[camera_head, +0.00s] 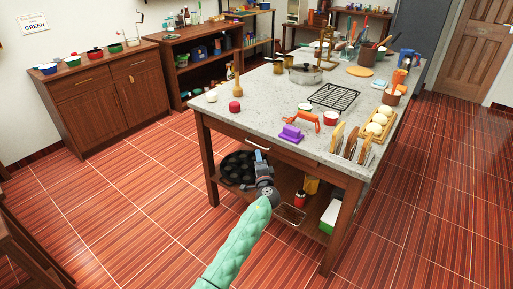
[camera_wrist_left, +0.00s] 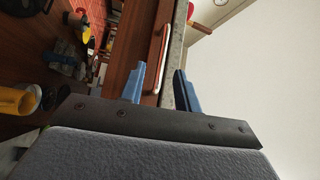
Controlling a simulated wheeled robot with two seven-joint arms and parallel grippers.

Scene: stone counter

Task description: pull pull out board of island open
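The stone-topped island (camera_head: 268,116) stands in the middle of the head view. A wooden front panel (camera_head: 285,154) lies under its top, with a pale bar handle (camera_head: 257,144). The panel looks flush with the island's front. My left gripper (camera_head: 259,157) is just in front of the panel, close to the handle. In the left wrist view its two blue fingers (camera_wrist_left: 160,88) are spread apart. The handle (camera_wrist_left: 158,44) lies ahead of the gap between them, and I cannot tell whether they touch it. My right gripper is out of view.
The countertop holds a purple block (camera_head: 291,133), a wire rack (camera_head: 334,97), a lidded pot (camera_head: 305,74) and other kitchenware. Open tiled floor (camera_head: 130,215) lies left of the island.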

